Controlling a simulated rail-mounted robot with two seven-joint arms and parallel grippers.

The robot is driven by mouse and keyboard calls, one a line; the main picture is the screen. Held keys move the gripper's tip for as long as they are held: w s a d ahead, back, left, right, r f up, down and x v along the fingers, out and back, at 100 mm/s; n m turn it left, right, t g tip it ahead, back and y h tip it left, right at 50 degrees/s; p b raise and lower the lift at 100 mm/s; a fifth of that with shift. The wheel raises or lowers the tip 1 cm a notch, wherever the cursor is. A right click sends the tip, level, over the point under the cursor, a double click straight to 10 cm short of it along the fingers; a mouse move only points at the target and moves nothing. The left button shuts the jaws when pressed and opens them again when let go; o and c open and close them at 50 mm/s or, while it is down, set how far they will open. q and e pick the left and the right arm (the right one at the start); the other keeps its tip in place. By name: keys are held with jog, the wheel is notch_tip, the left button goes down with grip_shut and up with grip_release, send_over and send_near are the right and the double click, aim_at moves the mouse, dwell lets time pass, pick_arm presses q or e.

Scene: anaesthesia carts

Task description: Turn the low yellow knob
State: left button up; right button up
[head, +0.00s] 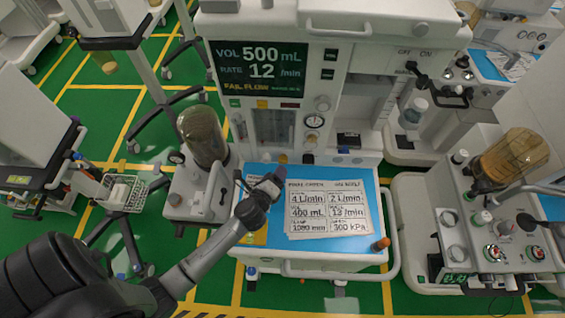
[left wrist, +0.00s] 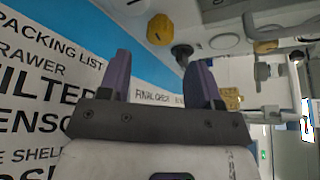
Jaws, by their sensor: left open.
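In the left wrist view a yellow knob (left wrist: 160,28) shows at the top, ahead of and above my fingers. A dark knob (left wrist: 182,52) sits between my fingertips and the first yellow knob. My left gripper (left wrist: 160,65) is open and empty, its two purple fingers apart and not touching a knob. In the head view the left gripper (head: 274,180) is over the cart's worktop, just before the front panel, hiding part of it. My right gripper is not in view.
The blue worktop (head: 374,190) carries a printed check sheet (head: 320,208). A display panel (head: 258,68) is above. A glass canister (head: 203,136) stands left of my gripper. A handrail (head: 340,272) and an orange-brown knob (head: 381,244) are at the front. Another machine (head: 440,195) stands right.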

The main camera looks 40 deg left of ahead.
aim_at(283, 163)
pick_arm(q)
jog(key=x, duration=0.5)
jog(key=shift+w+a+f+b, duration=0.15)
jog(key=shift+w+b, duration=0.15)
jog(key=shift+w, duration=0.2)
jog(key=shift+c, duration=0.3)
